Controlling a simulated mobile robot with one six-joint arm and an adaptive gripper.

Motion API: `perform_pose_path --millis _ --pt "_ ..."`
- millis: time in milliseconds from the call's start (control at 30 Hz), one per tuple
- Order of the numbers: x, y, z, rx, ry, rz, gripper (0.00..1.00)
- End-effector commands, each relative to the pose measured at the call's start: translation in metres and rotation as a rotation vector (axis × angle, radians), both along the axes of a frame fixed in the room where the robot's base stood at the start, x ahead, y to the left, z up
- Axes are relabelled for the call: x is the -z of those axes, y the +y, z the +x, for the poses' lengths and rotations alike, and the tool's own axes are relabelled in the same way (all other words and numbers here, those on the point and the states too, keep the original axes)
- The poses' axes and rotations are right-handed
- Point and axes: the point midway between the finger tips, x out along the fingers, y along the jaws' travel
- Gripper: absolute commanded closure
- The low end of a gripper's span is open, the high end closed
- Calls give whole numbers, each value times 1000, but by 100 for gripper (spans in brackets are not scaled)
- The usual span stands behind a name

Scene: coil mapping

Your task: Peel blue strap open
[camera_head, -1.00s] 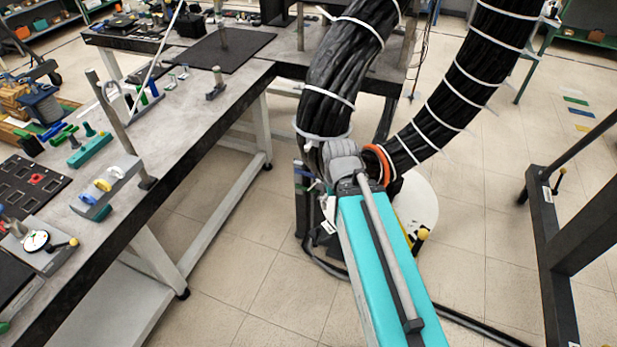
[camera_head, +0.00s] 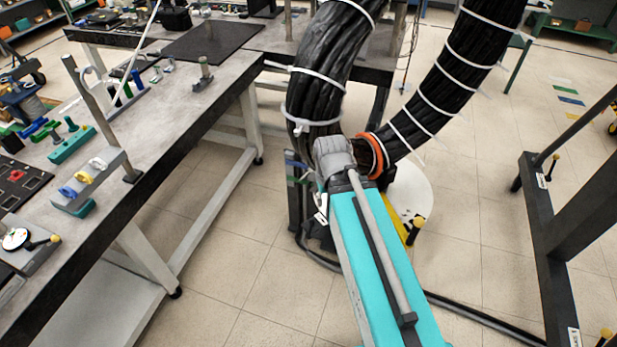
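I cannot make out a blue strap on the black cable bundle (camera_head: 338,70), which arches up out of the top of the picture; only white ties show around it. A second thick limb of the bundle (camera_head: 452,85) rises to the right, also with white ties. An orange ring (camera_head: 377,157) sits around its lower end. My teal arm link reaches from the bottom edge up to a grey joint in front of the bundle's lower end. My gripper cannot be seen; the part beyond the grey joint is hidden.
A long workbench (camera_head: 190,125) with small fixtures runs along the left. A teal block (camera_head: 70,146) and a grey holder with coloured hooks (camera_head: 88,183) stand on it. A dark metal frame (camera_head: 548,235) stands at the right.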

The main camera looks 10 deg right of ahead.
Motion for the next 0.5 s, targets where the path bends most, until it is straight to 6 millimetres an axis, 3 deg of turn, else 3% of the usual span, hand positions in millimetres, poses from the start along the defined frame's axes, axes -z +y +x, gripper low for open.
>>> perform_pose_path --millis 33,500 --pt "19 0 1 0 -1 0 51" --pt "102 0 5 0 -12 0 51"
